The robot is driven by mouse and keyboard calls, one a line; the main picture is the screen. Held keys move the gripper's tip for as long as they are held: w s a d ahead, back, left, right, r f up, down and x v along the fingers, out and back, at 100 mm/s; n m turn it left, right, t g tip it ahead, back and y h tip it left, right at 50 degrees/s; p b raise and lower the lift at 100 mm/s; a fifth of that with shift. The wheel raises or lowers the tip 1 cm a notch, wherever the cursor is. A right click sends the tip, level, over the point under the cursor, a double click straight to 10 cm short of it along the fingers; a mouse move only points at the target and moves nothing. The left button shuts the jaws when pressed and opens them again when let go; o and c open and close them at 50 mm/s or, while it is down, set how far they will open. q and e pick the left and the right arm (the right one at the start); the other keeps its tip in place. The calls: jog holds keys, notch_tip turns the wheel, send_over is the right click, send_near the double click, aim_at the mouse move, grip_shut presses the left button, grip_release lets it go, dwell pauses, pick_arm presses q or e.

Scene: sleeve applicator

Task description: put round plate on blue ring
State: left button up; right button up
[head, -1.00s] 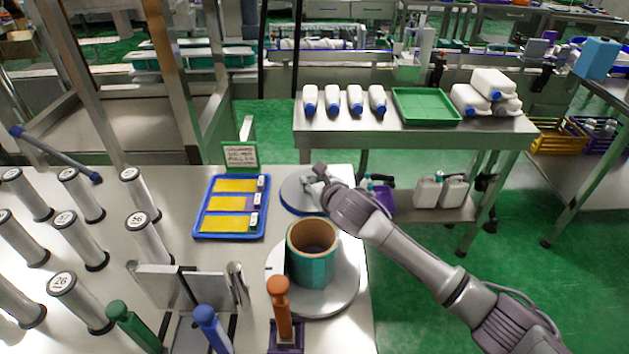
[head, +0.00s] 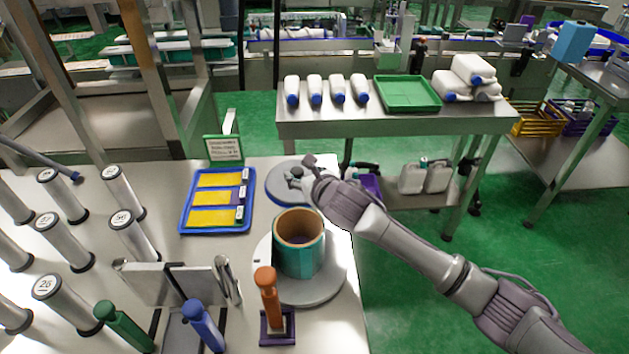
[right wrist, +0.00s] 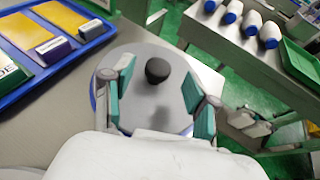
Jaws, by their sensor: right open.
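The round plate (head: 284,185) is a flat grey disc at the back right of the near table. In the right wrist view it shows a black knob (right wrist: 157,70) on its top. A thin blue edge, seemingly the blue ring (right wrist: 188,131), shows under the plate's rim; most of it is hidden by the plate. My right gripper (head: 302,178) is over the plate. In the right wrist view its open fingers (right wrist: 158,97) stand on either side, with the knob between and slightly beyond them, apart from both. My left gripper is not in view.
A teal roll (head: 299,245) stands on a larger grey disc (head: 320,288) in front of the plate. A blue tray (head: 186,228) with yellow pads lies left. Upright rollers (head: 66,240) and coloured handles (head: 268,295) crowd the front left. The table's right edge is close.

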jog(key=v, duration=0.9)
jog(key=shift+d, duration=0.1)
jog(key=shift+s, duration=0.1)
